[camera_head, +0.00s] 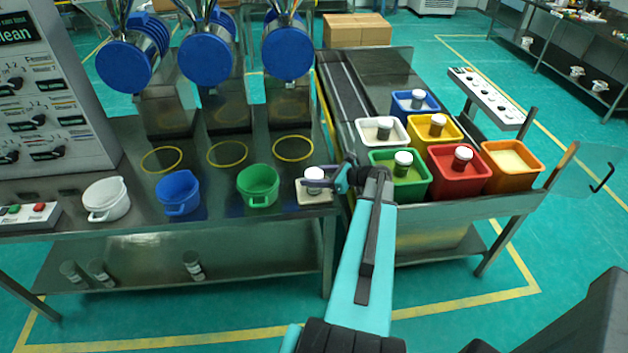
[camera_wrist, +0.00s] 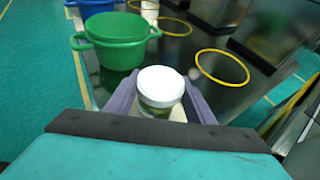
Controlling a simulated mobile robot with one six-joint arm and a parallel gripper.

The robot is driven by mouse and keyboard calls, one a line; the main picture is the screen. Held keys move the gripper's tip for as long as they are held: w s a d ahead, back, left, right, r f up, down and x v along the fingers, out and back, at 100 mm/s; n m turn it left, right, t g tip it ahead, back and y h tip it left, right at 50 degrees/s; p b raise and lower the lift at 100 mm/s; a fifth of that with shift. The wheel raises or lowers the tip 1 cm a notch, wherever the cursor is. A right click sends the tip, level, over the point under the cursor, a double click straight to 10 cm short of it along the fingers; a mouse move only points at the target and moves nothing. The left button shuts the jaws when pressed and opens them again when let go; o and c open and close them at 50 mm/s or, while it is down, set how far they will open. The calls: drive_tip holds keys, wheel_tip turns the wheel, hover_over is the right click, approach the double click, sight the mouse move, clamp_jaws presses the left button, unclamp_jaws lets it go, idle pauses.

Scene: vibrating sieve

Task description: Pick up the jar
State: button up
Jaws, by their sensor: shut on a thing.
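A small jar with a white lid (camera_head: 315,174) stands at the right end of the steel table, at a pale square pad (camera_head: 308,197). My gripper (camera_head: 330,184) reaches it from the right and is shut on it. In the wrist view the jar (camera_wrist: 160,88) is upright between the two purple fingers of my gripper (camera_wrist: 160,104), one on each side. The jar's lower part is mostly hidden in both views. I cannot tell whether its base touches the pad.
A green pot (camera_head: 258,186) stands just left of the jar, with blue (camera_head: 178,193) and white (camera_head: 106,199) pots further left. Yellow rings (camera_head: 293,149) mark the table behind. Coloured bins with lidded jars, including a green bin (camera_head: 412,190), stand close to the right.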

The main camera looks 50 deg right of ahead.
drive_tip(key=shift+r, duration=0.1)
drive_tip(key=shift+r+b, duration=0.7)
drive_tip(key=shift+r, duration=0.75)
drive_tip(key=shift+s+d+r, duration=0.15)
drive_tip(key=shift+s+d, duration=0.1)
drive_tip(key=s+d+b, duration=0.2)
drive_tip(key=s+d, duration=0.2)
drive_tip(key=s, duration=0.2)
drive_tip(key=s+d+r+b, duration=0.1)
drive_tip(key=s+d, duration=0.3)
drive_tip(key=s, duration=0.3)
drive_tip(key=shift+r+b, duration=0.3)
drive_tip(key=shift+b, duration=0.1)
